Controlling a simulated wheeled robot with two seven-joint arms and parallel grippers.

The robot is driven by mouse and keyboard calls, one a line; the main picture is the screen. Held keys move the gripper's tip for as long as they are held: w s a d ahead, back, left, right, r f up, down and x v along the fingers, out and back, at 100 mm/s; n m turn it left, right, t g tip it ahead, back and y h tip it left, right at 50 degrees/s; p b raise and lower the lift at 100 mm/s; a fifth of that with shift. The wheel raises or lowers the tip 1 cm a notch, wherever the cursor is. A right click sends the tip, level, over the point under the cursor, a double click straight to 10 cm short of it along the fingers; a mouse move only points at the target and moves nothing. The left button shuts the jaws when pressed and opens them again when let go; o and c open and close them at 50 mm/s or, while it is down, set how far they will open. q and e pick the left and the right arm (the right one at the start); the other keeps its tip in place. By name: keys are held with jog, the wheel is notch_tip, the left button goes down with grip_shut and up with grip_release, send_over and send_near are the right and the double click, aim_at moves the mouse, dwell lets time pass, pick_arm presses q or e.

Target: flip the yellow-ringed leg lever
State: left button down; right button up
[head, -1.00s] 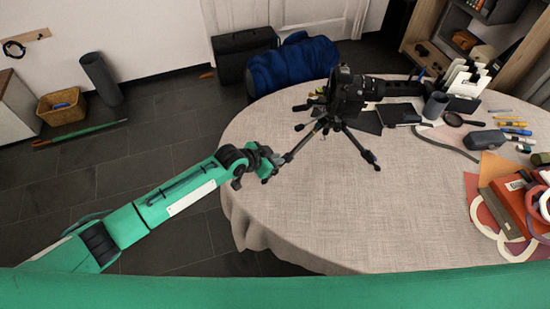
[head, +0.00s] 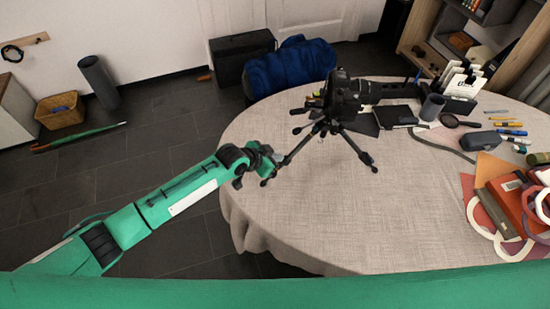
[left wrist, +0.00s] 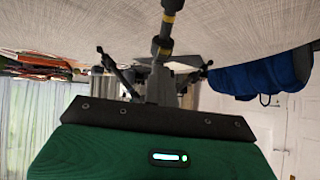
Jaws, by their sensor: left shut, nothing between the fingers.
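A black tripod (head: 322,122) with a camera (head: 346,94) on top stands on the round table. One of its legs (head: 298,148) reaches down and left towards my left gripper (head: 270,160). In the left wrist view this leg shows a yellow ring (left wrist: 168,18) near the top of the picture, with a dark clamp part below it. My left gripper (left wrist: 160,82) is shut and empty, its fingertips close to that dark part. I cannot tell whether they touch it. The lever's own position is too small to make out. My right gripper is not in view.
The cloth-covered table (head: 300,225) has clear room at its front. Pens, a grey cup (head: 432,107), a grey case (head: 482,141) and books (head: 505,205) lie to the right. A blue bag (head: 290,66) is on the floor behind.

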pick_arm(q)
jog(key=shift+w+d+r, duration=0.2)
jog(key=shift+d+r, duration=0.1)
jog(key=shift+d, duration=0.05)
dwell(0.5)
jog(key=c, duration=1.9)
grip_release()
jog(key=shift+r, duration=0.1)
jog(key=shift+s+a+r+p, duration=0.3)
jog(key=shift+r+p, duration=0.3)
jog(key=shift+p, duration=0.35)
jog(key=p+v, duration=0.4)
jog(key=shift+w+d+r, duration=0.1)
jog(key=shift+d+r, duration=0.05)
jog(key=shift+r, duration=0.3)
